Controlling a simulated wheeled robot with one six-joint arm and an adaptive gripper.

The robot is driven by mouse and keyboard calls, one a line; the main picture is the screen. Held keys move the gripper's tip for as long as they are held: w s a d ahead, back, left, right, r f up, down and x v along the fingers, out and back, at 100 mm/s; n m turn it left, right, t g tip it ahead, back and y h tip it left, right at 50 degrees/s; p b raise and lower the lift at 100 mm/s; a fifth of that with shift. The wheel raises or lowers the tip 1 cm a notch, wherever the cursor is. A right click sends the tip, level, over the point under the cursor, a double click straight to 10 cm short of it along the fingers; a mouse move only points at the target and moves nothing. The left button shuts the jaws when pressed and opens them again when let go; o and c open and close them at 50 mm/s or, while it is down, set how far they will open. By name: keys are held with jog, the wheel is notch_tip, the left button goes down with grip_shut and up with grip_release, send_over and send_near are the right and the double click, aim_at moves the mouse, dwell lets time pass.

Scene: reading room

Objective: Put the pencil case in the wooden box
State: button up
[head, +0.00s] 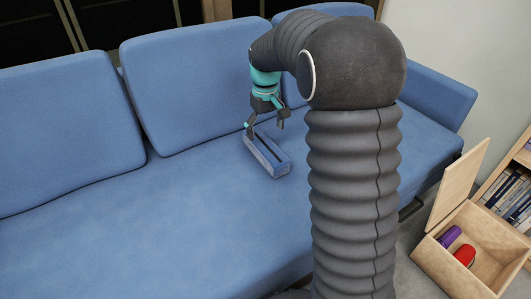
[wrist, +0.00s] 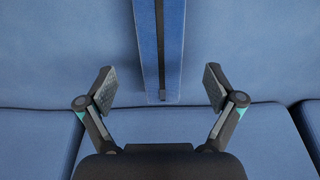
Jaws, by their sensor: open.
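The pencil case (head: 281,170), long and blue with a dark strip along its top, lies on the sofa seat. In the wrist view the pencil case (wrist: 173,50) runs from the top edge down to between the fingers. My gripper (head: 265,123) is open and empty above the case's far end. In the wrist view my gripper (wrist: 158,88) has one finger on each side of the case's end, with a clear gap on both sides. The wooden box (head: 436,277) stands on the floor at the lower right, its lid (head: 460,184) open and upright.
A purple item (head: 449,237) and a red item (head: 465,256) lie inside the box. A bookshelf (head: 515,190) stands behind it. The seat around the case is clear.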

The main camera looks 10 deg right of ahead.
aim_at(265, 144)
jog(key=shift+f+b, duration=0.7)
jog(key=shift+f, duration=2.6)
jog(key=c, duration=1.5)
jog(key=shift+r, duration=0.1)
jog(key=shift+r, duration=0.45)
notch_tip(265, 144, up, 4)
jog(key=shift+d+f+p, duration=0.1)
jog(key=shift+f+p, duration=0.05)
jog(key=shift+p, duration=0.45)
jog(key=s+d+r, duration=0.2)
jog(key=d, duration=0.1)
jog(key=s+d+r, duration=0.2)
jog(key=d, duration=0.1)
jog(key=s+d+r+p, duration=0.1)
jog(key=s+d+r, duration=0.1)
jog(key=s+d, duration=0.1)
jog(key=shift+r, duration=0.15)
